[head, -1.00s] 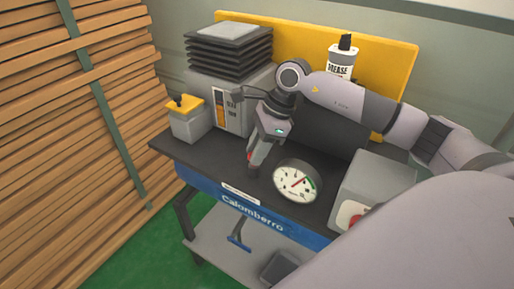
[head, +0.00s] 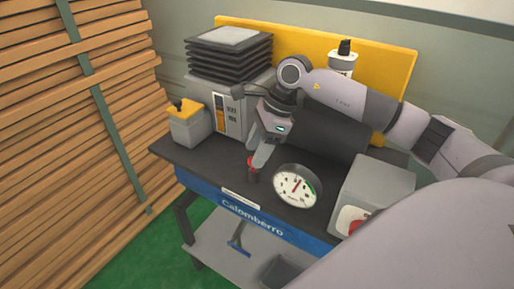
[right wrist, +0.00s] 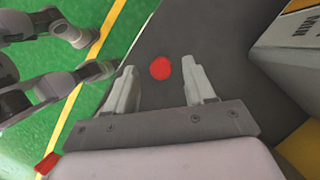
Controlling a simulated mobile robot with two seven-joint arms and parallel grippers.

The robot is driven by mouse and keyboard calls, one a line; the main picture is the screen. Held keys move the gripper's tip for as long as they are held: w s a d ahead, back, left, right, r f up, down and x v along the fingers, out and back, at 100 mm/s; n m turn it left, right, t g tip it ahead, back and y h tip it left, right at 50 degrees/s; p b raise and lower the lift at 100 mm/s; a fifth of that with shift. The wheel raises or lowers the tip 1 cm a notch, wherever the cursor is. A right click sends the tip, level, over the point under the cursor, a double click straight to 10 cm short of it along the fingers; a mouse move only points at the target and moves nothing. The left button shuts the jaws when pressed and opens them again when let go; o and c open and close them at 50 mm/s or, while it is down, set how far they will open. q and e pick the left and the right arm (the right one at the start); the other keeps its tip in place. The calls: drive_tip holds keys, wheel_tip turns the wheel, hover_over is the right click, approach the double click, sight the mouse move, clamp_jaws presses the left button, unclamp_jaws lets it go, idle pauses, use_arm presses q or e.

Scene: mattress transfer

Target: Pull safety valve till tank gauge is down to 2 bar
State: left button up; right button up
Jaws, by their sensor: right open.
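The tank gauge (head: 297,186) is a round white dial with a green arc and a red needle, at the bench's front edge. The needle points up and slightly right; its exact reading is too small to tell. The red safety valve knob (head: 252,161) stands left of the gauge. In the right wrist view the round red knob (right wrist: 161,68) lies between the fingertips, slightly ahead of them. My right gripper (head: 260,160) is open, pointing down at the knob, with no clear contact. My left gripper is not in view.
The dark bench top (head: 185,156) has a blue front labelled Calomberro. A grey box with a red button (head: 350,218) stands right of the gauge. A small yellow-topped box (head: 187,122) and a tall grey unit (head: 232,105) stand behind. A white bottle (head: 341,60) is at the back.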

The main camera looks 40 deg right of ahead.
drive_tip(key=v, duration=0.7)
drive_tip(key=shift+b, duration=0.35)
